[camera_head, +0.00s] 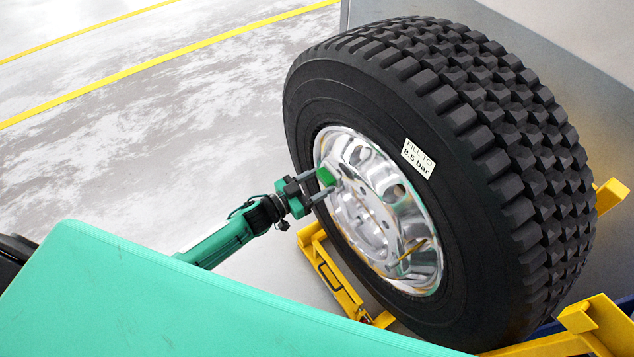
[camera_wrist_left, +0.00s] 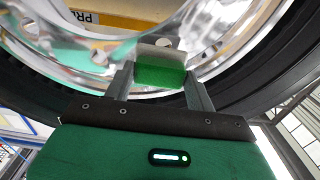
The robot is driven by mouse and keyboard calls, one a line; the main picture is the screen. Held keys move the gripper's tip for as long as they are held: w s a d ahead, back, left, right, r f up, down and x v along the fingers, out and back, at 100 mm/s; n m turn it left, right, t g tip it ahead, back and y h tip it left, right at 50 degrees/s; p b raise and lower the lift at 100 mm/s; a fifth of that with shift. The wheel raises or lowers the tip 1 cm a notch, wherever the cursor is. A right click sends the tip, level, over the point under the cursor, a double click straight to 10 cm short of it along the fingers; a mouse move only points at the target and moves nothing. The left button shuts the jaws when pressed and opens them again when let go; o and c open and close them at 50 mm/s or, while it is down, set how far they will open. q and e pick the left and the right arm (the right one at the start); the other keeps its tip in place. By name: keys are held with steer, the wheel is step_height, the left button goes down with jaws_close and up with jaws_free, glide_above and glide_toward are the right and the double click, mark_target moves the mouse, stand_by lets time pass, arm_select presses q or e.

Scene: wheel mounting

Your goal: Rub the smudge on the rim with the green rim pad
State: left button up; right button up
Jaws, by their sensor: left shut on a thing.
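The green rim pad (camera_head: 326,176) is between the fingers of my left gripper (camera_head: 322,183), at the left part of the shiny rim (camera_head: 372,205). In the left wrist view the pad (camera_wrist_left: 160,70) shows a green body and a pale grey face towards the rim (camera_wrist_left: 215,45). The left gripper (camera_wrist_left: 158,85) is shut on it. Whether the pad touches the rim I cannot tell. A brownish-yellow streak (camera_head: 414,249) shows at the rim's lower right; I cannot tell whether it is the smudge or a reflection. My right gripper is not in view.
The big black tyre (camera_head: 470,190) stands upright around the rim, with a white "FILL TO 8.5 bar" label (camera_head: 418,158). A yellow frame (camera_head: 335,282) is below it. A grey panel is behind. The floor (camera_head: 150,130) at the left is clear, with yellow lines.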

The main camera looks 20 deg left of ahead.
arm_select(q)
steer(key=shift+x, duration=1.05)
steer(key=shift+s, duration=0.1)
steer(key=shift+s+d+r+p, duration=0.45)
steer(key=shift+s+d+p, duration=0.05)
steer(key=shift+d+p, duration=0.1)
steer(key=shift+s+d+r+p, duration=0.25)
steer(key=shift+s+d+p, duration=0.25)
steer(key=shift+s+d, duration=0.2)
steer(key=shift+s+d+r+p, duration=0.4)
steer(key=shift+d+p, duration=0.15)
steer(key=shift+d, duration=0.15)
steer(key=shift+s+d+r+p, duration=0.25)
steer(key=shift+s+d+p, duration=0.25)
steer(key=shift+d, duration=0.2)
steer(key=shift+f, duration=0.1)
steer(key=shift+w+a, duration=0.1)
steer(key=shift+w, duration=0.05)
